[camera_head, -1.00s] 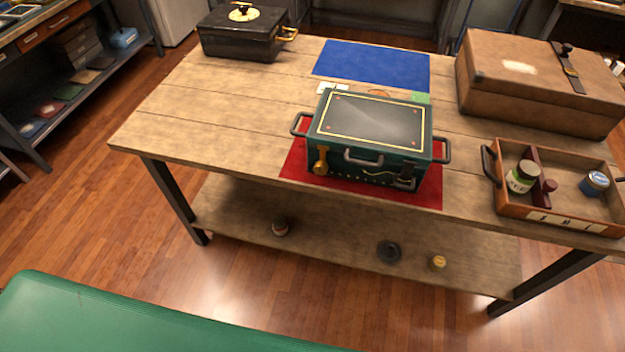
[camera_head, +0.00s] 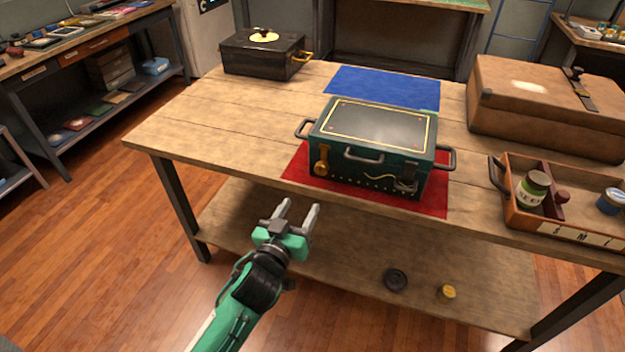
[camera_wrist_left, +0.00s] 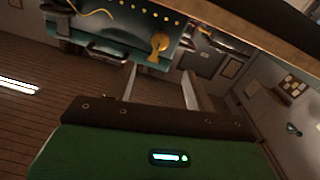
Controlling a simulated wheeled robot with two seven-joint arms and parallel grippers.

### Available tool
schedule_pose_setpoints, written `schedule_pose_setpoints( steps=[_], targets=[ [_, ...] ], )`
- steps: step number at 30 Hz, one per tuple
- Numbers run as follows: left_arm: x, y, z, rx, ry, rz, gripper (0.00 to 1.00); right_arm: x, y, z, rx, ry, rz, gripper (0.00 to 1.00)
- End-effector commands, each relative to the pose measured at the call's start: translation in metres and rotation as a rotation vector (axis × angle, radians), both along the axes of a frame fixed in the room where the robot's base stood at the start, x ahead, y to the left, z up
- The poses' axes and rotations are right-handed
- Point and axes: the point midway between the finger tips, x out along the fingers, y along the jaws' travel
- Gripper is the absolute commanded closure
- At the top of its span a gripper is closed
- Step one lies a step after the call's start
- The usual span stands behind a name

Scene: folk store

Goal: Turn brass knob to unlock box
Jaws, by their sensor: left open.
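The dark green box (camera_head: 365,145) with a black top and yellow trim sits on a red mat (camera_head: 428,200) at the front of the wooden table. Its brass knob (camera_head: 321,165) is on the left of the front face; it also shows in the left wrist view (camera_wrist_left: 158,44). A grey latch is at the right of that face. My left gripper (camera_head: 299,207) is open and empty, in front of the table edge, below and short of the knob. In the left wrist view its fingers (camera_wrist_left: 161,88) point toward the box, apart from it. My right gripper is not in view.
A wooden tray (camera_head: 512,214) with jars is at the right, with a brown case (camera_head: 540,112) behind it. A black box (camera_head: 250,58) and a blue mat (camera_head: 385,88) are at the back. The table's left part is clear. The lower shelf (camera_head: 335,255) holds small items.

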Motion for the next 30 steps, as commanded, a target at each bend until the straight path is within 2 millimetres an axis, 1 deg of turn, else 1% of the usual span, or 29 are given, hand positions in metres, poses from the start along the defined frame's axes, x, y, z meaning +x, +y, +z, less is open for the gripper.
schedule_pose_setpoints(
  steps=[5,21,25,30],
  targets=[
    [0.015,-0.006,0.003,-0.001,-0.004,0.0,0.46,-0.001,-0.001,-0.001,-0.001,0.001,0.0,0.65],
    [0.103,-0.038,0.003,-0.002,-0.002,-0.001,0.46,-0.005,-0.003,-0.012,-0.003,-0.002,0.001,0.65],
    [0.118,-0.043,0.002,0.001,-0.001,0.0,0.46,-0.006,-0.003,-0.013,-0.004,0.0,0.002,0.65],
    [0.127,-0.046,0.002,-0.001,-0.001,-0.001,0.46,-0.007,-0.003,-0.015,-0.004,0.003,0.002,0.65]
  ],
)
